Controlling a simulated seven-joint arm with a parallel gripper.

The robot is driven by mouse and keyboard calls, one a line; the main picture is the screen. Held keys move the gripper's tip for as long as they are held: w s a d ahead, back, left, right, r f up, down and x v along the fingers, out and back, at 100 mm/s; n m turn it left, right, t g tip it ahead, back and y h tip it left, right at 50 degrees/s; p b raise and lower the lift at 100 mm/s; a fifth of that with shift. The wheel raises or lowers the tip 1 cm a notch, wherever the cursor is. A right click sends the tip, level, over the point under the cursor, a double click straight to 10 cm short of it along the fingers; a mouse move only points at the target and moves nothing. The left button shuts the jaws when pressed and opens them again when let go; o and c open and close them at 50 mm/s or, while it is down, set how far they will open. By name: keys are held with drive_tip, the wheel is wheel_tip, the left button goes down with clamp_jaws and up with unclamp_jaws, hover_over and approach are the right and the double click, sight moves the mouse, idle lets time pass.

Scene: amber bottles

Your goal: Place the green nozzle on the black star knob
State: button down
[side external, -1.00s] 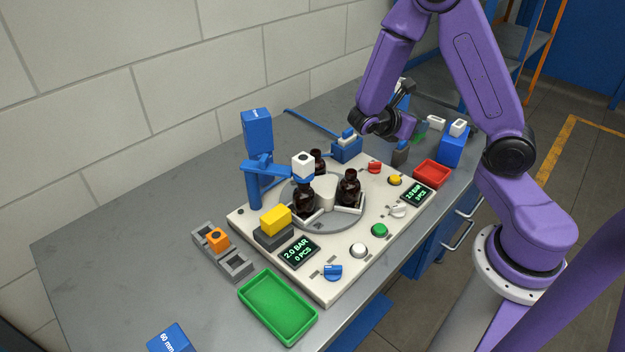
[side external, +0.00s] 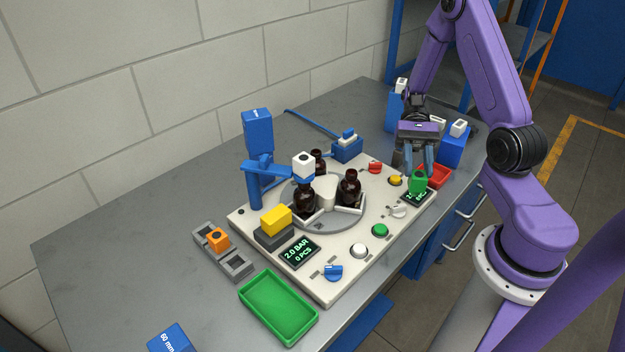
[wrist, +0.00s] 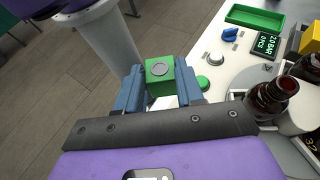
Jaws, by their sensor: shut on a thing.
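The green nozzle (side external: 418,183), a green block with a grey round top, is held between the blue fingers of my gripper (side external: 419,168). In the wrist view the green nozzle (wrist: 160,80) sits between both fingertips of my gripper (wrist: 158,86). It appears above the right end of the white machine panel (side external: 335,284), in front of the right display. I cannot make out a black star knob in either view. A blue knob (side external: 333,272) and a pale lever knob (side external: 398,211) show on the panel.
Amber bottles (side external: 349,188) stand on the round turntable. A red tray (side external: 440,176) is beside my gripper. A green tray (side external: 278,334), green button (side external: 380,230) and white button (side external: 359,250) are nearer the front. The left table is mostly clear.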

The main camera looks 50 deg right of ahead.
drive_tip(key=w+d+m+t+y, duration=0.2)
drive_tip(key=w+m+t+y, duration=0.1)
drive_tip(key=w+m+t, duration=0.6)
drive_tip(key=m+t+h, duration=0.4)
drive_tip(key=m+t, duration=0.4)
drive_tip(key=t, duration=0.1)
hover_over(364, 149)
wheel_tip(364, 149, down, 8)
drive_tip(key=shift+f, duration=1.5)
drive_tip(key=c, duration=0.7)
unclamp_jaws()
drive_tip(key=shift+f, duration=0.1)
